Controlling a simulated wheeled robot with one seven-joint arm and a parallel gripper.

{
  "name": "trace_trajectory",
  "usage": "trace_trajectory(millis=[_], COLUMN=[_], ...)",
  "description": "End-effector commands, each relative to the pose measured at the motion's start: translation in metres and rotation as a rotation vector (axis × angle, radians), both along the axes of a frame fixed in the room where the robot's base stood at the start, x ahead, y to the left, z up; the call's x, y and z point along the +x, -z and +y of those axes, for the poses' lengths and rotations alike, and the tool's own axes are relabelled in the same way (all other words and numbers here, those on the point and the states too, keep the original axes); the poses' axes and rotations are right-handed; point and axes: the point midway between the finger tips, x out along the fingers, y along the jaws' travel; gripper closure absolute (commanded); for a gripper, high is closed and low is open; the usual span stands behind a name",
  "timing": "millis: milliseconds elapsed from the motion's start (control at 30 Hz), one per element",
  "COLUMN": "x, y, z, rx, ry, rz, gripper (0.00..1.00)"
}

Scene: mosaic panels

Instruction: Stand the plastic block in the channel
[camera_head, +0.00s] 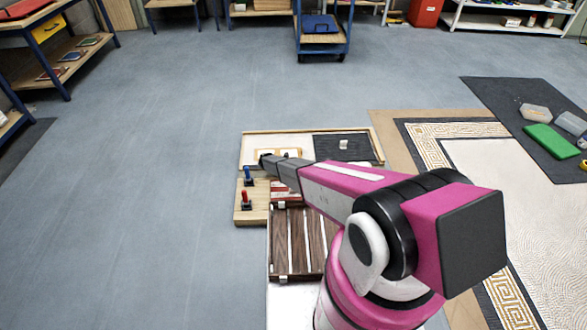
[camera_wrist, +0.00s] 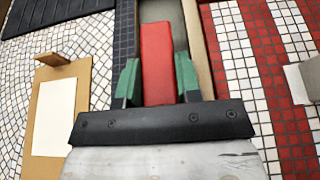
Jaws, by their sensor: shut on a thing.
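In the wrist view a red block (camera_wrist: 157,60) sits between the green fingertips of my gripper (camera_wrist: 158,78), which is shut on it. The block points away from the gripper's dark palm. Around its far end is a grey-floored channel (camera_wrist: 180,14), with a beige wall (camera_wrist: 197,45) on the right and a dark tiled strip (camera_wrist: 124,40) on the left. I cannot tell whether the block touches the channel floor. In the head view my gripper (camera_head: 266,160) is low over the board, and the block cannot be made out there.
A board with a blue lever (camera_head: 248,174) and a red lever (camera_head: 244,198) stands beside my gripper. A slatted wooden box (camera_head: 292,246) is nearer. A small pale piece (camera_head: 343,144) lies on a dark panel (camera_head: 350,153). The left floor (camera_head: 130,180) is clear.

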Motion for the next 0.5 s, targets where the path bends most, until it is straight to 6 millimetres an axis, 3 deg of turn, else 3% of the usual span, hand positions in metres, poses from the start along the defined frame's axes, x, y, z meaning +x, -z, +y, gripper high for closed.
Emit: trace_trajectory(millis=[367,400,433,500], x=[-0.0001,-0.0001,-0.0001,-0.0001], y=[0.0072,0.0074,0.0073,0.0073], z=[-0.0001,0.0000,0.0000,0.0000], rx=[0.000,0.000,0.000,0.000], ry=[0.000,0.000,0.000,0.000], rz=[0.000,0.000,0.000,0.000], gripper=[0.92,0.55,0.46,0.43])
